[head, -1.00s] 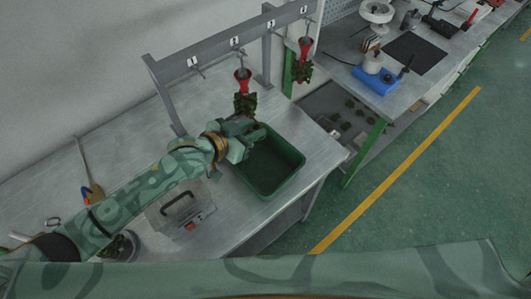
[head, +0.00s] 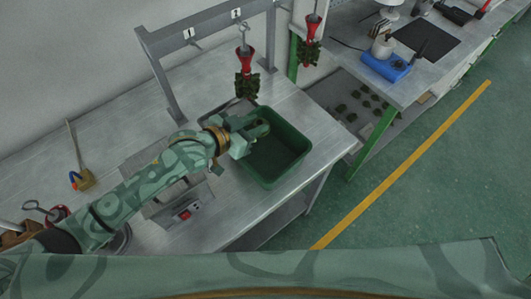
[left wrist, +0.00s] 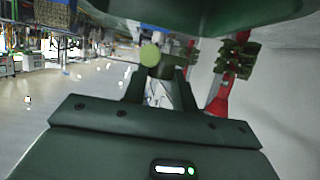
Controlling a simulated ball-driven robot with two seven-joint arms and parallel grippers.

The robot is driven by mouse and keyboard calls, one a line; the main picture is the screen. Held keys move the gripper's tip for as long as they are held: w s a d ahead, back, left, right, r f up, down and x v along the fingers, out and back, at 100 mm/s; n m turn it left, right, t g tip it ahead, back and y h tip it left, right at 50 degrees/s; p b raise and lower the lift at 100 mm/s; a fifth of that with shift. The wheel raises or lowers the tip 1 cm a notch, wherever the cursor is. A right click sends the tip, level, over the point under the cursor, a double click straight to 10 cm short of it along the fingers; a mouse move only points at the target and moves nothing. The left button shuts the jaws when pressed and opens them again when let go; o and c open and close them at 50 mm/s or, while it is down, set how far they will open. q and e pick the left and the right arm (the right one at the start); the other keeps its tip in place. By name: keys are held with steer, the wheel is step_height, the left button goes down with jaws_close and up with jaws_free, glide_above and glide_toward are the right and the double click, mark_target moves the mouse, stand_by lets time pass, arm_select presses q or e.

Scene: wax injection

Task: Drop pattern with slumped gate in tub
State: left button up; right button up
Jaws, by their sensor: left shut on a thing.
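The dark green tub (head: 298,158) stands on the steel bench near its right end; its dark inside looks empty where I can see it. My left gripper (head: 258,131) is at the tub's left rear side, over the rim. In the left wrist view the left gripper (left wrist: 156,82) is shut on a small green wax pattern (left wrist: 150,56) with a pale round end. The tub (left wrist: 200,14) fills the top of that view, close to the pattern. Whether the pattern's gate is slumped cannot be told. My right gripper is not in view.
A grey box with a red switch (head: 186,214) sits left of the tub. A brass padlock-like piece (head: 84,180) lies further left.

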arm_select(q)
steer(key=o, duration=1)
steer(key=shift+r, duration=0.1)
steer(key=shift+r, duration=0.35)
step_height(320, 180, up, 3)
steer(key=shift+s+r+p, duration=0.1)
steer(key=shift+s+p, duration=0.05)
steer(key=shift+p, duration=0.6)
steer(key=s+r+p, duration=0.1)
steer(key=s+r, duration=0.2)
steer(key=s, duration=0.1)
steer(key=s+r+p, duration=0.1)
steer(key=s+r, duration=0.2)
steer(key=s, duration=0.2)
steer(key=s+r+p, duration=0.1)
steer(key=s+r, duration=0.2)
steer(key=s, duration=0.1)
steer(key=shift+s+d, duration=0.2)
steer(key=shift+s, duration=0.15)
